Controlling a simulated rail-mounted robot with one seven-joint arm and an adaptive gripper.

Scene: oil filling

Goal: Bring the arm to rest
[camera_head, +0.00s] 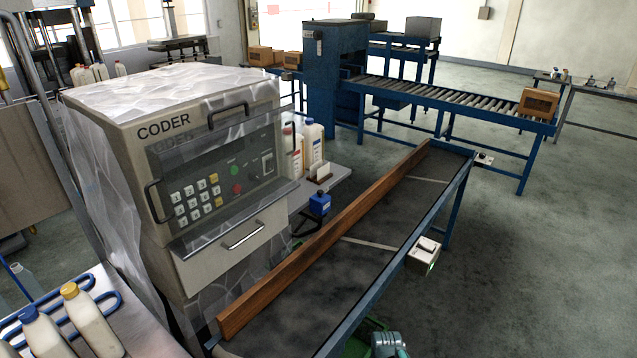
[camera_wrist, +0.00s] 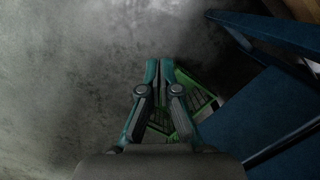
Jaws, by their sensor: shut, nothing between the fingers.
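My gripper (camera_wrist: 160,68) shows in the wrist view with its two teal and grey fingers together and nothing between them. It points down over the grey concrete floor, beside a blue metal frame. Part of my arm shows at the bottom edge of the head view; the fingertips cannot be made out there.
A conveyor (camera_head: 400,226) with a wooden side rail (camera_head: 330,238) runs from the bottom middle to the right. The coder machine (camera_head: 215,190) stands left of it. Open floor (camera_head: 540,260) lies at the right.

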